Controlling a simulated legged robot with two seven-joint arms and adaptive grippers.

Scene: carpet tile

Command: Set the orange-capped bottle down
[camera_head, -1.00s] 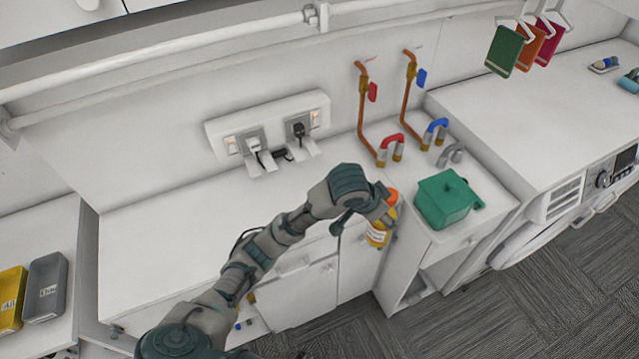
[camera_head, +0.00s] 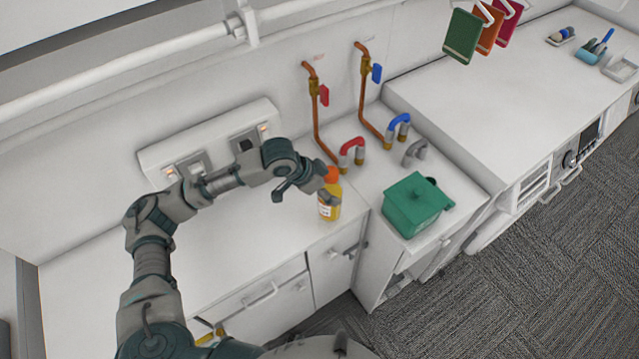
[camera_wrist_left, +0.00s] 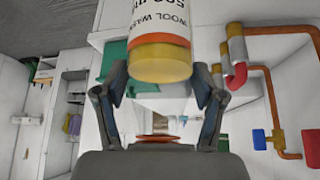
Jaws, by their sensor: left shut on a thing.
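The orange-capped bottle (camera_head: 329,207) is yellow with a white label. It is upright at the right end of the white counter (camera_head: 235,235), near the front edge. I cannot tell whether its base touches the top. My left gripper (camera_head: 324,188) is shut on it just below the orange cap and partly hides it. In the left wrist view the bottle (camera_wrist_left: 160,40) shows its label and yellow end between the fingers (camera_wrist_left: 160,95). My right gripper is not in view.
A green lidded box (camera_head: 411,208) stands on the cabinet to the right. Copper pipes with red (camera_head: 324,95) and blue (camera_head: 376,73) handles rise behind. A socket panel (camera_head: 210,145) is on the wall. The counter left of the bottle looks clear.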

